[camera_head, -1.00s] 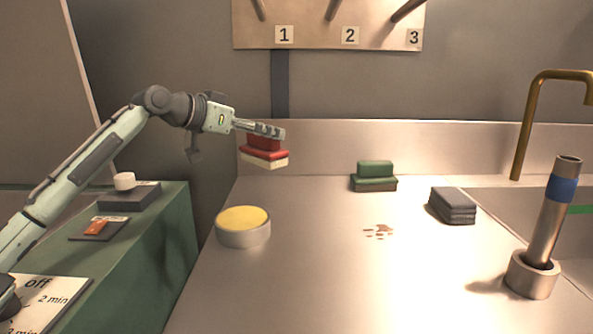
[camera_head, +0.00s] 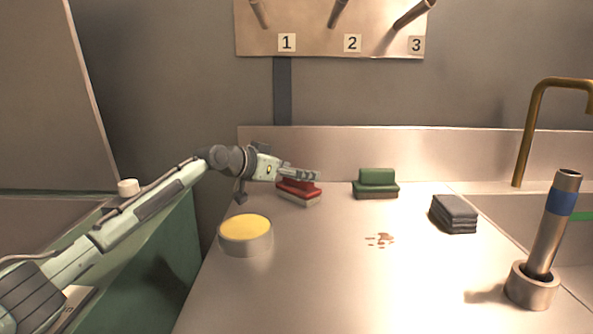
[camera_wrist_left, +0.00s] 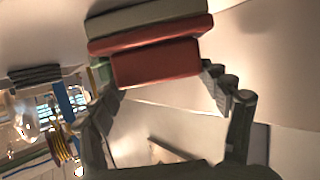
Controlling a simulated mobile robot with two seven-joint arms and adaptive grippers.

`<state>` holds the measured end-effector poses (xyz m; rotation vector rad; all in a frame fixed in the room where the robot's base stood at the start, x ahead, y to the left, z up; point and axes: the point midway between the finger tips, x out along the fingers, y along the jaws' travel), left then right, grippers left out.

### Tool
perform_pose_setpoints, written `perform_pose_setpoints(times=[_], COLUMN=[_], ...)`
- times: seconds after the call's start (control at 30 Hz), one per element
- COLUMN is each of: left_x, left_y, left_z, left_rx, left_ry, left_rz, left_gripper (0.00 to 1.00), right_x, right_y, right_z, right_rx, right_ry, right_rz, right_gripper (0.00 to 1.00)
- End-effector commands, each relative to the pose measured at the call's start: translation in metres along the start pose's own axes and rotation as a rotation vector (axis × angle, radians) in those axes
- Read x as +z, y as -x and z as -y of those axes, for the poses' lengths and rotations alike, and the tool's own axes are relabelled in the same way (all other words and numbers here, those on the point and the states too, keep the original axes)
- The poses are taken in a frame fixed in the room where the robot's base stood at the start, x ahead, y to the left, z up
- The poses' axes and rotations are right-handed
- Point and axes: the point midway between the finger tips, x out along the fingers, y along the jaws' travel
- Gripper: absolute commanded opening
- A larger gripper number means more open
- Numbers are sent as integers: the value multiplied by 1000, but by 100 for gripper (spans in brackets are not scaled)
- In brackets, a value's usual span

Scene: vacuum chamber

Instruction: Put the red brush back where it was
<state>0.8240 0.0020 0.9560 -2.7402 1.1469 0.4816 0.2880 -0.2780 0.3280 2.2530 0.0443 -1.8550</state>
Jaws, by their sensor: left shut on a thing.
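The red brush (camera_head: 299,191) has a red handle and block with pale bristles below. It is low over the back left of the steel counter (camera_head: 300,270); I cannot tell whether its bristles touch the top. My left gripper (camera_head: 304,175) is shut on its handle from the left. In the left wrist view the brush (camera_wrist_left: 155,62) lies between the two fingers (camera_wrist_left: 160,80). A green brush (camera_head: 376,186) stands on the counter to the right of the red one. My right gripper is not in view.
A round tin with a yellow top (camera_head: 245,233) stands at the front left. A brown spill (camera_head: 380,239) marks the middle. A folded dark cloth stack (camera_head: 453,214), a metal tube in a ring holder (camera_head: 549,240) and a brass tap (camera_head: 530,130) are at the right.

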Motion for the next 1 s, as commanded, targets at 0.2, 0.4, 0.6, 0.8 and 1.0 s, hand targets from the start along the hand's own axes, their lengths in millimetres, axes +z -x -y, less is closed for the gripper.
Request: perform_pose_setpoints(times=[0.2,0.4,0.6,0.8,1.0], left_x=[1,1,1,1,1], left_y=[0,0,0,12,53], left_z=[0,0,0,1,1], left_rx=[0,1,1,1,-1], left_ry=[0,0,0,1,-1], left_rz=[1,1,1,1,0], left_gripper=[84,98,98,98,98], right_x=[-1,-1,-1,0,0], right_y=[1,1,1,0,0], right_z=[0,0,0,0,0], right_rx=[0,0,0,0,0], right_ry=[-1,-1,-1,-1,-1], right_rz=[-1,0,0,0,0], right_gripper=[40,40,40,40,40])
